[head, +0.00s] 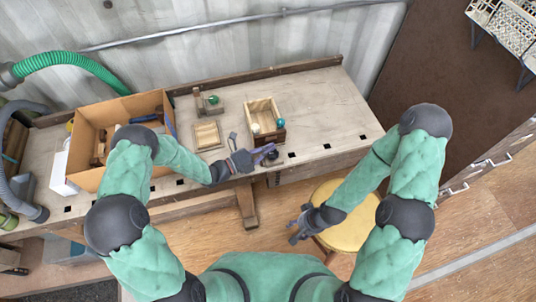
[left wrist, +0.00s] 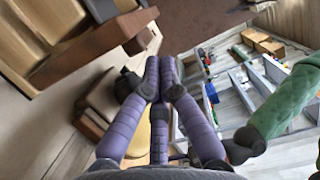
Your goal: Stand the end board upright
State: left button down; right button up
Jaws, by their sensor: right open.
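A small open wooden box (head: 262,105) stands on the workbench, with a darker brown board (head: 270,138) at its near end. I cannot tell surely whether this is the end board. My left gripper (head: 270,152) is just in front of that near end, over the bench's front edge. In the left wrist view its purple fingers (left wrist: 160,70) are drawn together with nothing visible between them. The wooden box shows at the upper left of that view (left wrist: 85,50). My right gripper (head: 297,228) is open and empty, low beside the round stool.
A small shallow wooden tray (head: 207,135) and a wooden piece with a green ball (head: 213,100) lie left of the box. A large cardboard box (head: 86,136) stands at the bench's left. A yellow stool (head: 352,228) is below. The bench's right end (head: 335,105) is clear.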

pick_arm(q)
jog(key=shift+w, duration=0.1)
jog(key=shift+w+a+r+p, duration=0.15)
jog(key=shift+w+p, duration=0.05)
jog(key=shift+w, duration=0.15)
jog(key=shift+w+a+r+p, duration=0.1)
jog(key=shift+w+r+p, duration=0.05)
jog(key=shift+w, duration=0.2)
pick_arm(e)
jog(key=shift+r, duration=0.3)
